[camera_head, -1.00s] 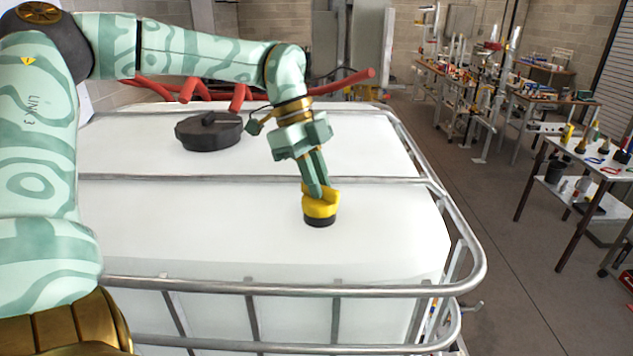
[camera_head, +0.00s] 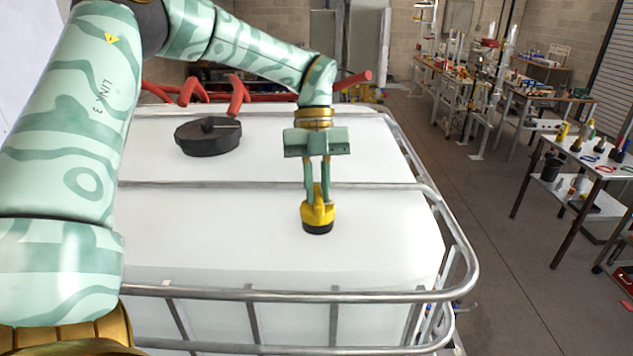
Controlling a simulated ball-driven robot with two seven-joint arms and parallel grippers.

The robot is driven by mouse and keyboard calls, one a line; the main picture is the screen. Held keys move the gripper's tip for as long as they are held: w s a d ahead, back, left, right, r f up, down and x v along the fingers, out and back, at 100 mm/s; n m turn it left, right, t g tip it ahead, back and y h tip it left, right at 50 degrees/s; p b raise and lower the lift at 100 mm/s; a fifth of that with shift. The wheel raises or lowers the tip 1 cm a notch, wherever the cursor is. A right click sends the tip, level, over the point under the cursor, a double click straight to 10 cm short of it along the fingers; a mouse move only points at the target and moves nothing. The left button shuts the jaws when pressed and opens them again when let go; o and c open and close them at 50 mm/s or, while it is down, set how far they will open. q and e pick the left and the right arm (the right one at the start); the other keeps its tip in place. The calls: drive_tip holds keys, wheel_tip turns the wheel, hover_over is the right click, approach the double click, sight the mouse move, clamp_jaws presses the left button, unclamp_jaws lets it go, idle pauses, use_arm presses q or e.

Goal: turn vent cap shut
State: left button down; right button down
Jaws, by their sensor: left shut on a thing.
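The yellow vent cap (camera_head: 318,214) sits on a black base on top of the white tank (camera_head: 220,230), right of the tank's middle. My left gripper (camera_head: 318,198) reaches down from above. Its two fingers are shut on the raised yellow grip of the vent cap, one on each side. The gripper stands nearly upright over the cap. The fingertips partly hide the upper part of the grip. My right gripper is not in view.
A large black lid (camera_head: 208,138) lies on the tank at the back left. A metal tube cage (camera_head: 300,294) rings the tank. Red pipes (camera_head: 235,95) stand behind it. Workbenches with small items (camera_head: 590,160) stand at right, beyond open floor.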

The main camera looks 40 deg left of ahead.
use_arm(q)
drive_tip(key=shift+m+y, duration=0.3)
drive_tip(key=shift+m, duration=0.3)
drive_tip(key=c, duration=1.4)
unclamp_jaws()
drive_tip(key=shift+w, duration=0.1)
drive_tip(key=shift+w+a+r, duration=0.1)
drive_tip(key=shift+r, duration=0.25)
drive_tip(key=p+v, duration=0.5)
drive_tip(key=v, duration=1)
drive_tip(key=shift+w+r, duration=0.2)
drive_tip(key=shift+w, duration=0.05)
